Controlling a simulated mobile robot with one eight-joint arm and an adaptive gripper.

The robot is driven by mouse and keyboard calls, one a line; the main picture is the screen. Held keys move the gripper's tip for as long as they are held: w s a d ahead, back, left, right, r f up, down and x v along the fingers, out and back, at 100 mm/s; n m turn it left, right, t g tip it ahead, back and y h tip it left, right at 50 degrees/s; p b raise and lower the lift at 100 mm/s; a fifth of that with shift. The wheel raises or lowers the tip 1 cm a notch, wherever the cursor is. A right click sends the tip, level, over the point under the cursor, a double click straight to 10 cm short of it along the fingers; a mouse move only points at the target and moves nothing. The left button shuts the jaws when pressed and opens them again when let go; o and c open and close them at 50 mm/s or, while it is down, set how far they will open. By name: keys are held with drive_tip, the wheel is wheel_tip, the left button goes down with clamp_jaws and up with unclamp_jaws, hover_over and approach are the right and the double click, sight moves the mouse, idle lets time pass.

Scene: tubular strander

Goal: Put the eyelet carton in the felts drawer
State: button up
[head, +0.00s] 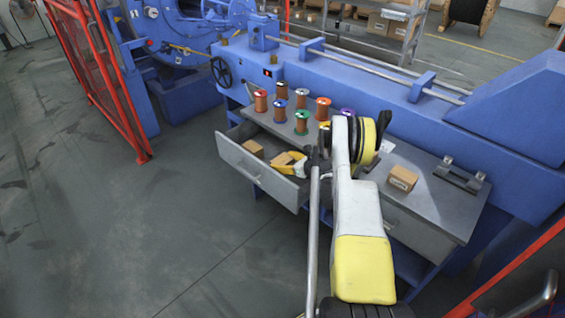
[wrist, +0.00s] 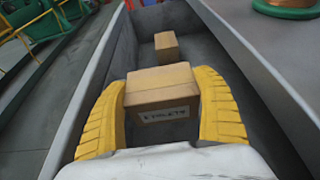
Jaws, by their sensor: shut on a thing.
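My gripper (wrist: 161,112) is shut on the eyelet carton (wrist: 162,88), a small brown box whose label reads as eyelets in the wrist view. The yellow fingers press on its left and right sides. In the head view my gripper (head: 288,164) and the carton are at the right end of the open grey drawer (head: 262,178). The wrist view shows the carton over or inside the drawer (wrist: 262,75); I cannot tell if it touches the floor. Another brown carton (wrist: 166,45) lies farther along in the drawer, also seen in the head view (head: 253,147).
Several wire spools (head: 302,123) stand on the grey bench top above the drawer. Another small carton (head: 403,178) sits on the bench top at the right, near a dark handled fixture (head: 461,177). A red guard fence (head: 105,75) stands at the left. The floor before the drawer is clear.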

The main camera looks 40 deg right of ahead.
drive_tip(key=shift+f, duration=0.4)
drive_tip(key=o, duration=1.2)
drive_tip(key=shift+s+f, duration=0.1)
drive_tip(key=shift+f, duration=0.05)
